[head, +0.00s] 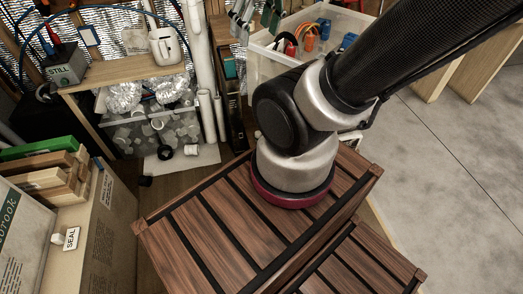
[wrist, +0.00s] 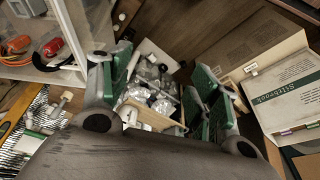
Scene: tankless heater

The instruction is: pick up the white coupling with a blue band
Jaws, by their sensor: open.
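I cannot pick out a white coupling with a blue band for certain. A small white ring (head: 191,150) lies on the pale board in front of the clear bin in the head view, but I see no blue band on it. A dark fitting with a white ring (head: 165,152) lies beside it. Small white pieces lie inside the bin, too small to tell apart. My gripper (wrist: 160,80) is open and empty in the wrist view, its green-padded fingers spread on both sides of the clear bin. It seems to show at the top of the head view.
The clear bin (head: 118,133) stands under a wooden shelf (head: 125,68). A second bin (head: 262,68) holds orange and blue items. White pipes (head: 200,60) stand between them. A cardboard box (head: 85,235) is at left. Grey floor (head: 450,150) is open at right.

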